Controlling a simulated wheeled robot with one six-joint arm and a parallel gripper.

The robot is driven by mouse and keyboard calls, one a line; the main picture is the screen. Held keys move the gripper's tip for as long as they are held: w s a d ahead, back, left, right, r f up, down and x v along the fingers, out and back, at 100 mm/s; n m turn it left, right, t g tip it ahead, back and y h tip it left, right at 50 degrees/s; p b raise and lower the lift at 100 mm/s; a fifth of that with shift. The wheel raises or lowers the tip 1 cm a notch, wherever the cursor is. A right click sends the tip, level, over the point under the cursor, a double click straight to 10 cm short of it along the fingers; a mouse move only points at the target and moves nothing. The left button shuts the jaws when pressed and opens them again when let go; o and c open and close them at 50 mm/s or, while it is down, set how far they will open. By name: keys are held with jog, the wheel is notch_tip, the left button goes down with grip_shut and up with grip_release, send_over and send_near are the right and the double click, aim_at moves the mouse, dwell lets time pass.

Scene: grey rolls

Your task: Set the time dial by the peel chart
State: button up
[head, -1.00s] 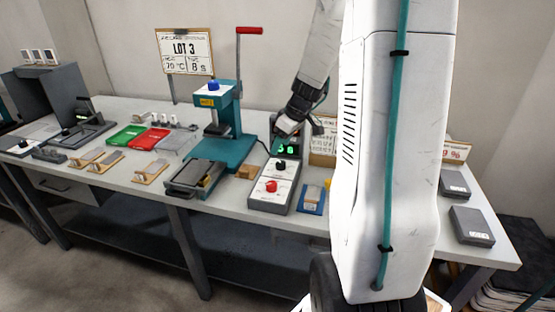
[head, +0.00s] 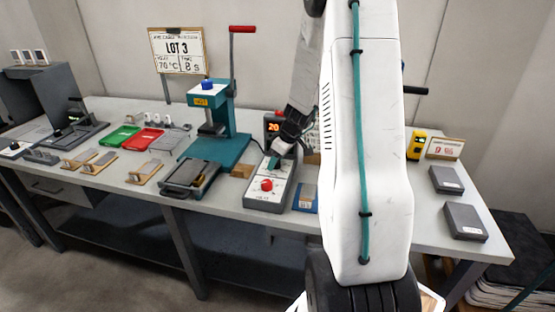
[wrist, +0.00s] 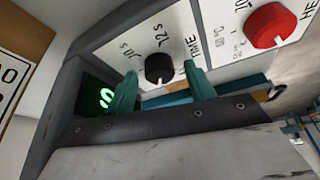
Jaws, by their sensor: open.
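In the wrist view the black time dial (wrist: 159,68) sits on the white panel beside the word TIME, with 10 s and 12 s printed near it. Its white pointer mark faces down in the picture. My gripper (wrist: 160,72) is open, its two teal fingertips flanking the dial; I cannot tell whether they touch it. In the head view my gripper (head: 275,162) is over the control box (head: 281,190) and hides the dial. The LOT 3 board (head: 180,51) reads 70 °C and 8 s. A card (head: 313,140) behind my arm is mostly hidden; I cannot tell whether it is the peel chart.
A red knob (head: 266,185) sits on the same box, near the fingers. An orange display (head: 274,127) reads 20; a green one (wrist: 105,97) is partly hidden. The teal press (head: 213,120) stands left of the box. A blue pad (head: 305,197) lies to its right.

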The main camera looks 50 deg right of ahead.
jog(key=c, duration=1)
